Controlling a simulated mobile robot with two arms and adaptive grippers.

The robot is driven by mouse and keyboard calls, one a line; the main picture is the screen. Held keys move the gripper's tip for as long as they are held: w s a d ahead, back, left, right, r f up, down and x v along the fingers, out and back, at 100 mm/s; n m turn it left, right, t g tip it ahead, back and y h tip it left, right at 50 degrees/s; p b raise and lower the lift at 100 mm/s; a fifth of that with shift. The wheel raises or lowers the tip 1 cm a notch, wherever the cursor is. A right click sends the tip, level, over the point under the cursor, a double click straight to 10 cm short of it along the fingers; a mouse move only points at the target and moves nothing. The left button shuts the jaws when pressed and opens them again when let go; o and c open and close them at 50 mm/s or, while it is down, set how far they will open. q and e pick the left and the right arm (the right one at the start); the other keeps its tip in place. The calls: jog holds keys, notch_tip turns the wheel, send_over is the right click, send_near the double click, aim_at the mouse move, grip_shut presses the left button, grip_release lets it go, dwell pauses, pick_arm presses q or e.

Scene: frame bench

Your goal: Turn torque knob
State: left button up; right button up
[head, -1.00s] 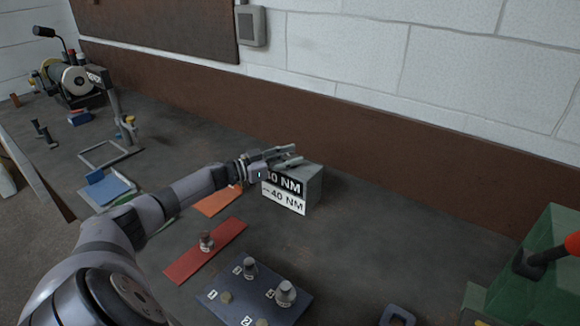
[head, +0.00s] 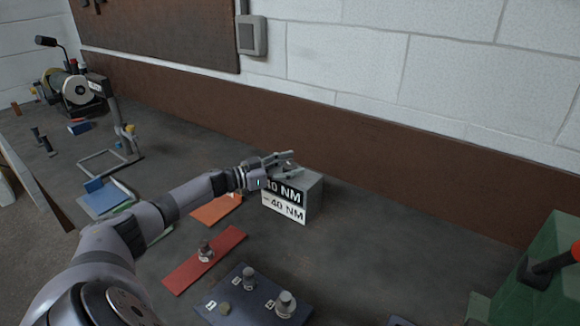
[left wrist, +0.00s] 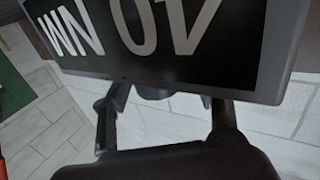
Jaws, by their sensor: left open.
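The torque box (head: 312,194), a grey block with a black and white label reading "40 NM", stands on the bench near the back wall. My left gripper (head: 297,163) is open at its top, fingers spread and pointing right. A small dark part, perhaps the knob, shows between the fingers, mostly hidden; I cannot tell whether they touch it. In the left wrist view the box's label (left wrist: 150,30) is upside down and close. The fingers (left wrist: 165,105) stand apart below it, with a dark rounded part (left wrist: 155,93) between them at the box's edge. My right gripper is not in view.
A red strip (head: 184,274) with a knob-like piece and a dark numbered plate (head: 238,303) with several posts lie in front. An orange strip (head: 215,210) lies under my left forearm.

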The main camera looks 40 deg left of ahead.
pick_arm(q)
jog(key=shift+s, duration=0.1)
jog(key=v, duration=1.2)
dwell(0.4)
jog(key=shift+f, duration=0.1)
dwell(0.4)
